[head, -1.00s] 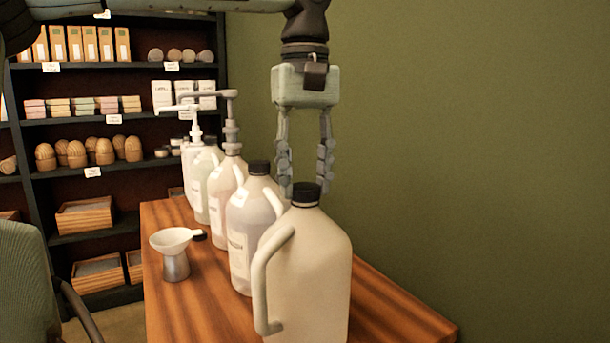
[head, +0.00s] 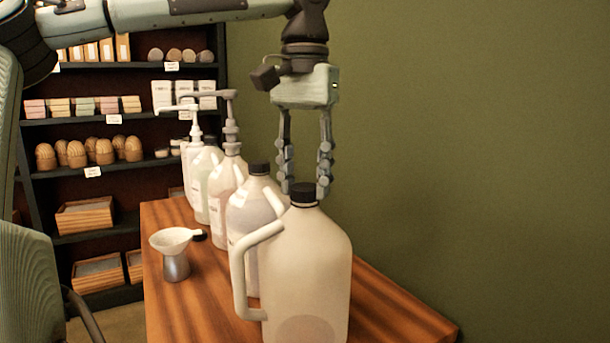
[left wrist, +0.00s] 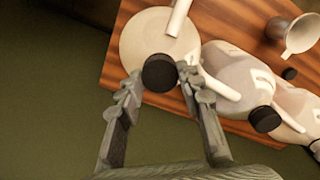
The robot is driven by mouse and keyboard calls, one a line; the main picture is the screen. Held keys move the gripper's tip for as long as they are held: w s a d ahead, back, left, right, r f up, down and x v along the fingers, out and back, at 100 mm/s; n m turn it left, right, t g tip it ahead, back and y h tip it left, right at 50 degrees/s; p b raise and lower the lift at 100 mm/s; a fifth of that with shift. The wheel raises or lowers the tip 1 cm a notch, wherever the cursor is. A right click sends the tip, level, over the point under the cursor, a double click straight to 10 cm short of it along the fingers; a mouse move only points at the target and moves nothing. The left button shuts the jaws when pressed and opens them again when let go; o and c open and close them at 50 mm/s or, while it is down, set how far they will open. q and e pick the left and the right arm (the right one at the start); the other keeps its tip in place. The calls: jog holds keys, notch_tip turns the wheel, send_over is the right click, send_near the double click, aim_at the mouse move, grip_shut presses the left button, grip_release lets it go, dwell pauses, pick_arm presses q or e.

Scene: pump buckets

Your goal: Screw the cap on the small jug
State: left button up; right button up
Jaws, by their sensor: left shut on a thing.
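The nearest jug (head: 305,255) is cream-white and stands upright at the front of the wooden table, its loop handle (head: 240,275) pointing left. A black cap (head: 304,194) sits on its neck; the left wrist view shows this cap (left wrist: 160,73) from above. My left gripper (head: 303,180) comes down from above, shut on that cap with a fingertip at either side. I cannot tell how far the cap is screwed down. Another black-capped jug (head: 252,215) stands right behind. My right gripper is in neither view.
A funnel (head: 174,255) stands on the table at left, with a small black piece (head: 199,236) beside it. Pump bottles (head: 196,165) line up farther back. The green wall (head: 480,150) is close on the right.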

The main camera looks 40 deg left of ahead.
pick_arm(q)
jog(key=m, duration=0.6)
jog(key=o, duration=1.3)
